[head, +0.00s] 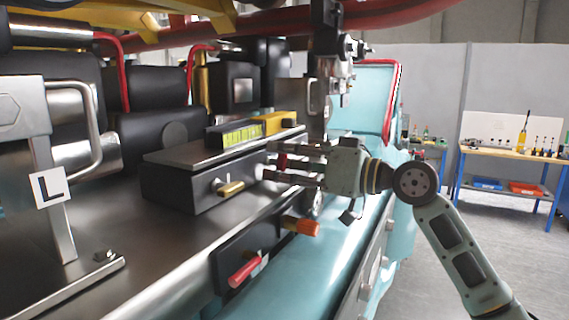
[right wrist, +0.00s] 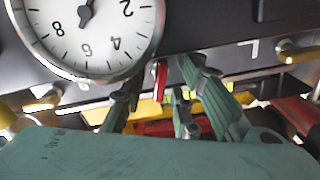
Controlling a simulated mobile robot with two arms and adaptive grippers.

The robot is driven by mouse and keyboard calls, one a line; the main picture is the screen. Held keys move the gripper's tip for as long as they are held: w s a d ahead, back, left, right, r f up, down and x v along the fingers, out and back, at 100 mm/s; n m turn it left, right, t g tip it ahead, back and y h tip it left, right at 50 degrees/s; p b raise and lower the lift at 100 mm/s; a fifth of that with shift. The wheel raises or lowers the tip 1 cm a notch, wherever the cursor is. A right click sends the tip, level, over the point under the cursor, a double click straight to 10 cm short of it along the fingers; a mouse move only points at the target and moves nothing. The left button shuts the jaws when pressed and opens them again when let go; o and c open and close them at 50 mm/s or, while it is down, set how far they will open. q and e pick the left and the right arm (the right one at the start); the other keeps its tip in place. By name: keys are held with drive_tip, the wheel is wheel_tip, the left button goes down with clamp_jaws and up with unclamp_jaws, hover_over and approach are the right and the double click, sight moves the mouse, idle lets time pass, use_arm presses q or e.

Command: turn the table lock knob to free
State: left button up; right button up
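My right gripper (head: 270,162) reaches in from the right, its fingers pointing left beside the black control box (head: 168,190). Its fingers are spread apart. In the right wrist view a small red lever-like knob (right wrist: 160,80) shows between the two fingers, just below a round dial; I see no clear contact. In the head view a bit of red (head: 283,160) shows between the fingers, mostly hidden by them. No readable label marks which control is the table lock knob. My left gripper is not in view.
A brass lever (head: 231,188) is on the box front. A red handle (head: 245,271) and an orange knob (head: 301,226) sit lower on the front panel. The white dial (right wrist: 85,30) is close to my fingers. A workbench (head: 510,158) stands far right, with open floor before it.

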drive_tip(key=shift+d, duration=0.1)
drive_tip(key=v, duration=1.2)
drive_tip(key=shift+c, duration=0.4)
